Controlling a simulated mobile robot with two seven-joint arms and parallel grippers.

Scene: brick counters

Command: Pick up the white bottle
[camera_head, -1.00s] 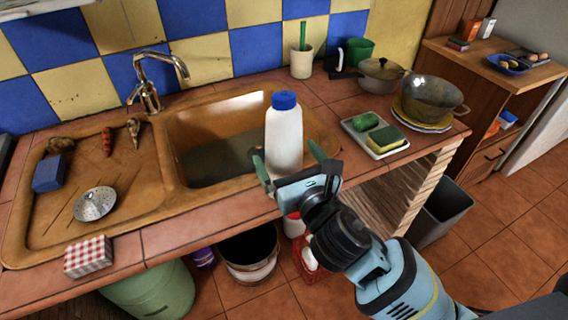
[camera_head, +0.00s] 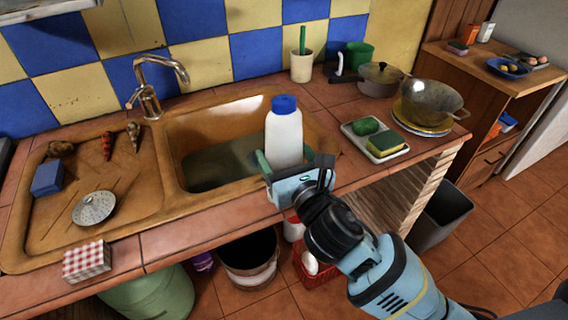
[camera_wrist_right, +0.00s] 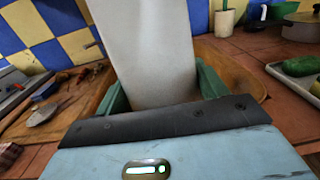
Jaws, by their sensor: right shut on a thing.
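The white bottle (camera_head: 284,137) with a blue cap (camera_head: 284,104) stands upright at the right front edge of the sink in the head view. My right gripper (camera_head: 284,166) is shut on its lower part, with green fingers on both sides. In the right wrist view the bottle's white body (camera_wrist_right: 150,60) fills the middle between the fingers (camera_wrist_right: 160,90); its cap is out of frame there. The bottle's base is hidden behind the gripper, so I cannot tell whether it touches the counter. My left gripper is not in view.
The sink basin (camera_head: 215,125) lies left of the bottle. A tray (camera_head: 352,133) with a sponge (camera_head: 387,144) and a green item (camera_head: 366,125) sits close on the right. A colander (camera_head: 432,97) and a pot (camera_head: 380,78) stand further right. A checkered box (camera_head: 87,261) sits at the front left.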

